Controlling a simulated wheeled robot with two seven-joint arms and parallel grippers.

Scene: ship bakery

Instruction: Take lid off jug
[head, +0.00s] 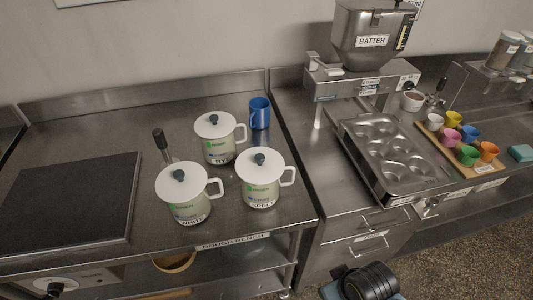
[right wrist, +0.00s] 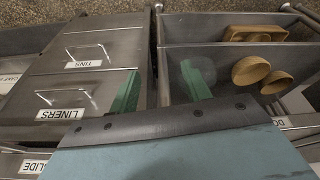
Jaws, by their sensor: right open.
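Three white-lidded jugs with dark knobs stand upright on the steel bench in the head view. The jug labelled RYE (head: 219,148) is at the back. One whose label seems to read WHITE (head: 187,209) is front left. One whose label seems to read SPELT (head: 262,190) is front right. Each has its lid on: the back lid (head: 204,128), front-left lid (head: 172,195) and front-right lid (head: 247,173). My right gripper (right wrist: 160,88) shows two green fingers spread apart, empty, in the right wrist view, with drawers and a shelf beyond. No jug shows there. My left gripper is not in view.
A blue mug (head: 260,114) stands behind the jugs, and a dark-handled tool (head: 160,141) beside them. A dark mat (head: 70,204) lies to the left. A batter dispenser (head: 365,40), muffin tin (head: 391,157) and colored cups stand right. Wooden bowls (right wrist: 250,70) sit on the lower shelf.

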